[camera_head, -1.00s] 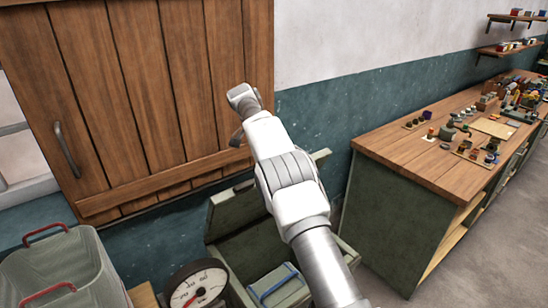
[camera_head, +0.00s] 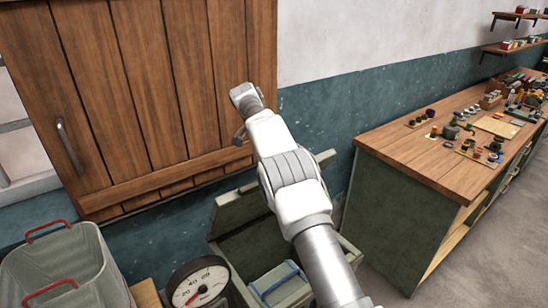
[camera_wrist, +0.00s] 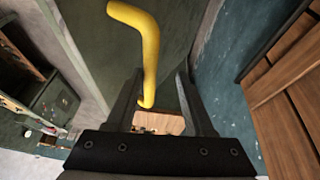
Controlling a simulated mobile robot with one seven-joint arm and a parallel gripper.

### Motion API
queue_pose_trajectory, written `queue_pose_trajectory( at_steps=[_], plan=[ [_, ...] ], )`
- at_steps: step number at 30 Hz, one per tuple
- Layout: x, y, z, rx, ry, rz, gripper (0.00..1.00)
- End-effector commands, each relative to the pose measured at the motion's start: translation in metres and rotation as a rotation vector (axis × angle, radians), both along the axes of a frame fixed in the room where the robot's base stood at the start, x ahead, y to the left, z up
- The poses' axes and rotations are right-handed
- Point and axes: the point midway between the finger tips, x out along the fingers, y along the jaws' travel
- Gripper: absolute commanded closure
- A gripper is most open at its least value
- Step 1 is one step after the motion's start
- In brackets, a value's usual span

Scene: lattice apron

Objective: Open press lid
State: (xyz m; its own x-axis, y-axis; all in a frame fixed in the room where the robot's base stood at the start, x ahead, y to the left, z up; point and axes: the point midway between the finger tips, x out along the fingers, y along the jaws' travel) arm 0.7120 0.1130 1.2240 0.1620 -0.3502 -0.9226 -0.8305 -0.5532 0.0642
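No part is plainly recognisable as the press lid. A yellow bent bar (camera_wrist: 148,45), like a handle, rises in front of a dark green surface in the wrist view. My gripper (camera_wrist: 160,82) has its two dark fingers spread apart, with the bar's lower end showing between them, closer to the left finger. I cannot tell whether they touch. In the head view my arm reaches up over a green chest (camera_head: 232,212) with a raised panel, and its gripper end is mostly hidden. A blue-edged box (camera_head: 278,283) sits in the chest's front part.
A dial gauge (camera_head: 199,284) and a grey bin (camera_head: 55,268) with red handles stand at lower left. A plank door (camera_head: 130,90) fills the upper left. A wooden workbench (camera_head: 425,165) with small items stands at right; the floor (camera_head: 490,255) beside it is clear.

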Motion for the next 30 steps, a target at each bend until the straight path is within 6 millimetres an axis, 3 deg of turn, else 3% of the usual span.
queue_pose_trajectory(
  at_steps=[5,16,24,30],
  plan=[
    [0.0,0.003,0.008,0.0,-0.004,0.002,0.5],
    [-0.008,0.018,0.047,0.001,-0.004,0.002,0.5],
    [-0.038,0.082,0.046,0.0,0.0,0.005,0.5],
    [-0.052,0.113,0.047,0.0,0.0,0.002,0.5]
  ],
)
